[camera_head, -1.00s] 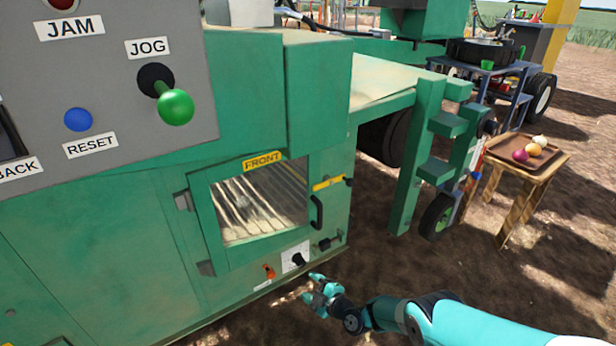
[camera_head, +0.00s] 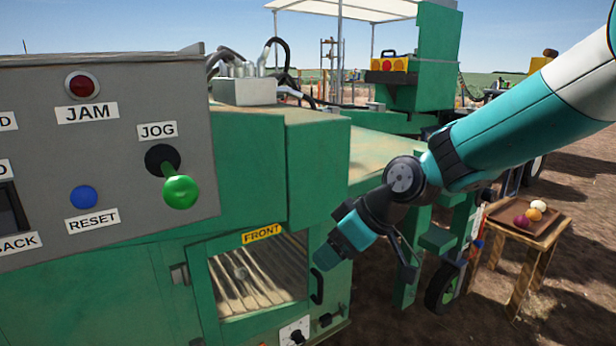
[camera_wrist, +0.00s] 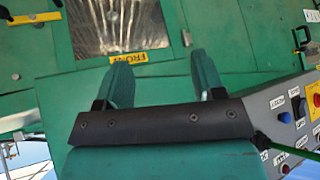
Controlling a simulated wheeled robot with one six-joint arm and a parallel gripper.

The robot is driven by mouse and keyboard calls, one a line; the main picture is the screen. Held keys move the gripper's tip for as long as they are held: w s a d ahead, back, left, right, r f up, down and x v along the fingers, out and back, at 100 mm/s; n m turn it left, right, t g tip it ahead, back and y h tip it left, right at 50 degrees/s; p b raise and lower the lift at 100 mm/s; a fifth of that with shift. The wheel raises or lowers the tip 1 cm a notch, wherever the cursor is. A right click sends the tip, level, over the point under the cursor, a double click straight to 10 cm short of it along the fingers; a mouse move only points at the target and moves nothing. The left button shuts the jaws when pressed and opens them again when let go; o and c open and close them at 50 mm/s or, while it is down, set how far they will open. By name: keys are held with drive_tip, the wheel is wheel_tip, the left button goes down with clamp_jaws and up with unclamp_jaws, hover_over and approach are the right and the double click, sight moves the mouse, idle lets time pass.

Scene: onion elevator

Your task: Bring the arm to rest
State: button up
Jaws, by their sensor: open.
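My teal and black arm (camera_head: 500,130) reaches in from the upper right in the head view, bent at its dark wrist joint. My gripper (camera_wrist: 162,62) is open and empty in the wrist view, its two teal fingers apart. In the head view its fingertips are hard to tell apart; the arm's end appears in front of the green machine (camera_head: 110,290), by the right side of the window labelled FRONT (camera_head: 258,275). No contact with the machine is visible. The FRONT label (camera_wrist: 129,58) and window also show in the wrist view.
The grey control panel (camera_head: 50,150), with a green JOG lever (camera_head: 180,191), blue RESET button (camera_head: 84,197) and red JAM lamp (camera_head: 82,86), is at left. A wooden table (camera_head: 545,238) with a tray of onions stands at right. Bare ground surrounds the table.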

drive_tip(key=s+d+r+m+g+h, duration=0.15)
drive_tip(key=s+d, duration=0.35)
drive_tip(key=s, duration=0.8)
drive_tip(key=s+d+r+m+g+h, duration=0.1)
drive_tip(key=s+d+r+m+h, duration=0.3)
drive_tip(key=s, duration=0.8)
wheel_tip(320, 180, up, 32)
drive_tip(key=d+y+p, duration=0.1)
drive_tip(key=y+p, duration=0.1)
drive_tip(key=p, duration=3)
drive_tip(key=shift+d+f+n+p, duration=0.15)
drive_tip(key=shift+f+n+p, duration=0.05)
drive_tip(key=shift+n+p, duration=0.25)
drive_tip(key=shift+y, duration=0.25)
drive_tip(key=shift+c, duration=0.4)
